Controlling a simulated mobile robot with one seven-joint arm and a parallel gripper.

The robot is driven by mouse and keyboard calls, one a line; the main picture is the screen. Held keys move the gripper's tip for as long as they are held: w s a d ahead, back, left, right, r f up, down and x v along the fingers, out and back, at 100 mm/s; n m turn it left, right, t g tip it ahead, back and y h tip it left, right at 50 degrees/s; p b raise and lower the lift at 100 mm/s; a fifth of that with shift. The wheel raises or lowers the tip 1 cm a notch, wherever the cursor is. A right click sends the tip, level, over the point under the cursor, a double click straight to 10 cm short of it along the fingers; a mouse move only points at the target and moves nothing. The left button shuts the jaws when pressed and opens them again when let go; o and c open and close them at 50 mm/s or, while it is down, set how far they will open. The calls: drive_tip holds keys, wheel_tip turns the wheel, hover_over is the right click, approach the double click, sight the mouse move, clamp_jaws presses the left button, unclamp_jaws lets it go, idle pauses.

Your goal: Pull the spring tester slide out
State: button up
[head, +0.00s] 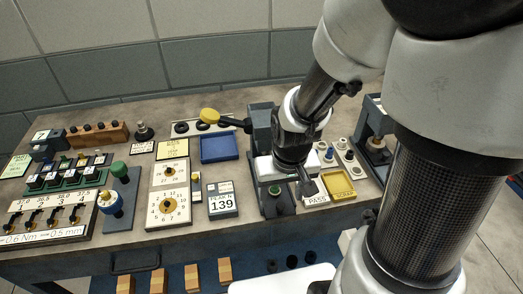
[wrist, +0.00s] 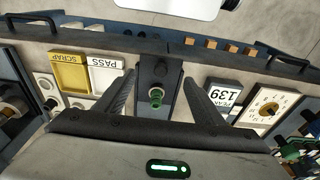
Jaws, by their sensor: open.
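The spring tester is a dark grey upright press (head: 262,118) with a yellow-knobbed lever (head: 210,115) reaching left. Its narrow dark base runs toward the bench's front edge and carries a small green-and-metal piece (head: 275,190), also visible in the wrist view (wrist: 156,98). I cannot tell which part of the base is the slide. My gripper (head: 286,184) is over this base, pointing down. In the wrist view my gripper (wrist: 159,76) is open and empty, with one finger on each side of the dark base. My arm and gripper hide much of the press.
The PASS tray (head: 315,191) and yellow SCRAP tray (head: 339,184) lie close to the right. A display reading 139 (head: 223,203) and a dial board (head: 168,205) are left. A blue tray (head: 219,148) is behind. A second press stands farther right (head: 372,118).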

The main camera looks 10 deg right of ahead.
drive_tip(key=shift+r+p, duration=1.55)
drive_tip(key=shift+r, duration=0.55)
drive_tip(key=shift+r, duration=0.1)
drive_tip(key=s+r+t+p, duration=0.1)
drive_tip(key=s+r+t, duration=0.1)
drive_tip(key=r, duration=0.9)
drive_tip(key=s+r+t+p, duration=0.1)
drive_tip(key=s+r, duration=0.4)
drive_tip(key=r, duration=0.7)
drive_tip(key=shift+s+t+p, duration=0.2)
drive_tip(key=shift+t+p, duration=0.1)
drive_tip(key=shift+t, duration=0.1)
